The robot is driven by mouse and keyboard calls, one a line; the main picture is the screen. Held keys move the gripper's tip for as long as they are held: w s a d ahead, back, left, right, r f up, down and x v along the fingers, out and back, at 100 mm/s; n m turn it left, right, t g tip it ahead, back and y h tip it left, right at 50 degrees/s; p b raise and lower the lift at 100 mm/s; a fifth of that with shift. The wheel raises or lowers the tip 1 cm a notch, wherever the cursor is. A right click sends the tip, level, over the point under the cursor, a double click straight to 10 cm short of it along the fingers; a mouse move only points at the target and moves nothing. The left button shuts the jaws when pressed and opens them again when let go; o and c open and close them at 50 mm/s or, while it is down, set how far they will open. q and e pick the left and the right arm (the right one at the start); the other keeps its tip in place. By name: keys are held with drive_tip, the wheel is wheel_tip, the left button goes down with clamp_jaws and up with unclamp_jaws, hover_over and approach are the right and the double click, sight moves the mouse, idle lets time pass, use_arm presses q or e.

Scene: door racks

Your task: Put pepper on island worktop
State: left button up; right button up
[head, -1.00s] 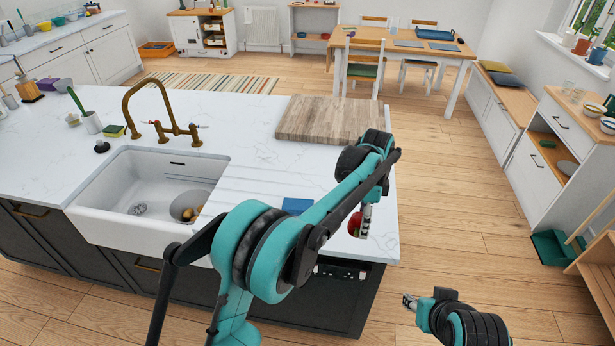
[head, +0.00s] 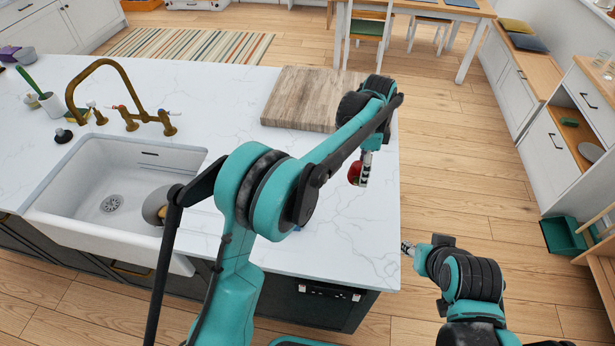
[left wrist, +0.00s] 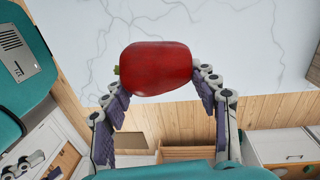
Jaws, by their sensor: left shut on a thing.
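A red pepper (head: 354,173) is held above the right part of the white marble island worktop (head: 345,235). My left gripper (head: 363,176) is shut on it. In the left wrist view the pepper (left wrist: 156,68) lies between the two fingers, a green stem at its left end, with the worktop (left wrist: 235,30) behind it. I see no contact between pepper and worktop; the gap is hard to judge. My right gripper (head: 407,248) is low, off the island's right side; its fingers are too small to read.
A wooden board (head: 305,98) lies behind the pepper. The sink (head: 115,190) and brass tap (head: 125,100) are at the left. Worktop around the pepper is clear. My left arm hides part of the front, including most of a blue item. A bench (head: 535,75) stands far right.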

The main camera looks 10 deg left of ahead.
use_arm(q)
drive_tip(key=b, duration=0.2)
hover_over(324, 192)
drive_tip(key=f, duration=0.6)
drive_tip(key=shift+w+d+f, duration=0.1)
drive_tip(key=shift+w+f, duration=0.15)
drive_tip(key=shift+w, duration=0.05)
wheel_tip(324, 192, down, 4)
drive_tip(key=shift+f+b, duration=0.1)
drive_tip(key=shift+b, duration=0.5)
drive_tip(key=o, duration=1.1)
drive_tip(key=shift+o, duration=0.2)
